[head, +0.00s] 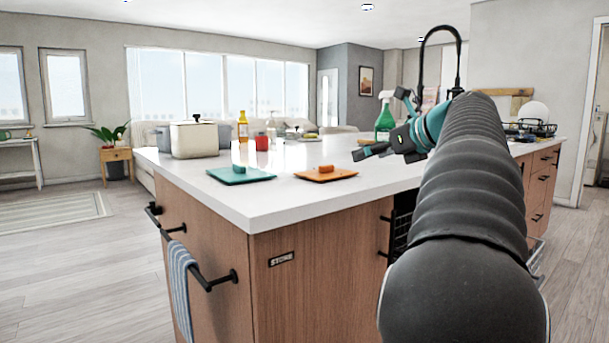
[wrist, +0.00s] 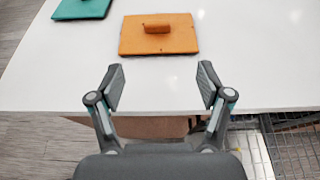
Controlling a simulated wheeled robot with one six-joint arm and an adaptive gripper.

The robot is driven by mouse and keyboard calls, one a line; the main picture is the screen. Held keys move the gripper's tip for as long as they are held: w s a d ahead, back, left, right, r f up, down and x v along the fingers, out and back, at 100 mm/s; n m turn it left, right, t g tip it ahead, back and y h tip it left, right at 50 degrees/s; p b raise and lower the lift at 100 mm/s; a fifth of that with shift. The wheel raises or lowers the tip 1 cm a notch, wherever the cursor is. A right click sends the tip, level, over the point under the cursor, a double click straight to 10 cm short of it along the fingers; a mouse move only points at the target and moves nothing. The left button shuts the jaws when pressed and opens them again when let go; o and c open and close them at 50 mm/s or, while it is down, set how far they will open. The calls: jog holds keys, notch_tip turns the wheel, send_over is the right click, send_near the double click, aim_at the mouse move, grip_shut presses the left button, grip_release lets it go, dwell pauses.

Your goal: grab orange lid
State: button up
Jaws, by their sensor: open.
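The orange lid (head: 326,174) is a flat square with a raised bar handle, lying on the white island top near its front edge. In the wrist view the orange lid (wrist: 158,42) lies ahead of the fingertips, handle up. My gripper (wrist: 160,82) is open and empty, with its two fingers wide apart, on the near side of the lid and not touching it. In the head view my gripper (head: 372,149) is to the right of the lid, above the island top.
A teal lid (head: 240,175) lies left of the orange one; it also shows in the wrist view (wrist: 82,9). A cream canister (head: 194,139), a yellow bottle (head: 242,126) and a green spray bottle (head: 385,119) stand farther back. A wire rack (wrist: 292,140) shows below the edge.

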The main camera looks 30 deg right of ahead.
jog(key=b, duration=0.1)
send_near(329, 165)
jog(key=x, duration=0.4)
jog(key=shift+w+f, duration=0.15)
jog(key=shift+f, duration=0.25)
jog(key=shift+r+b+x, duration=0.15)
jog(key=shift+b+x, duration=0.05)
jog(key=shift+x, duration=1.1)
jog(key=shift+r+b+x, duration=0.15)
jog(key=shift+x, duration=1.1)
jog(key=shift+a, duration=0.1)
jog(key=c, duration=1)
